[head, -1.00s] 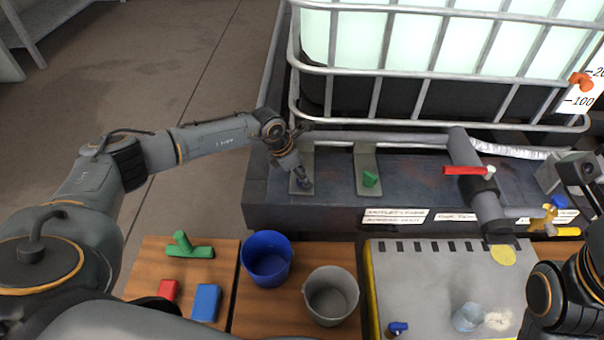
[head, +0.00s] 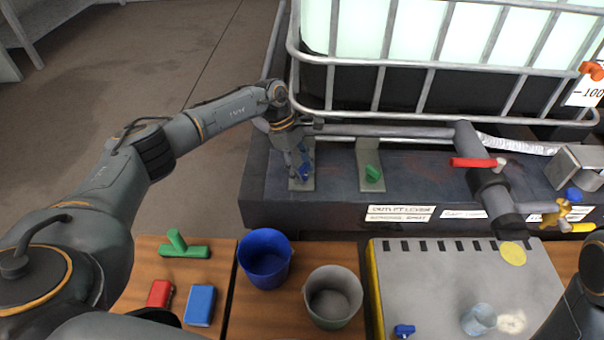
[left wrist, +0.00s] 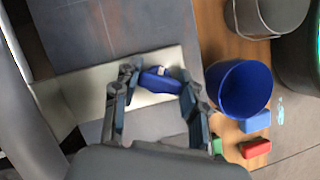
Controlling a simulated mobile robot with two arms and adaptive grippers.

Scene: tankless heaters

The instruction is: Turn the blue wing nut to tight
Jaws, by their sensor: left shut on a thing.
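The blue wing nut (head: 304,171) sits on a pale metal bracket (head: 301,184) at the left end of the dark platform. My left gripper (head: 301,167) reaches down to it from above. In the left wrist view the blue wing nut (left wrist: 160,82) lies between the two fingers of my left gripper (left wrist: 158,88), which are shut on it. A green wing nut (head: 373,173) sits on a similar bracket to the right. My right arm shows only in part at the lower right of the head view; its gripper cannot be seen.
A grey pipe (head: 385,131) runs behind the brackets under the caged tank. A red-handled valve (head: 478,162) and a brass tap (head: 562,212) stand at the right. In front are a blue bucket (head: 264,262), a grey bucket (head: 333,300) and loose blocks on wooden boards.

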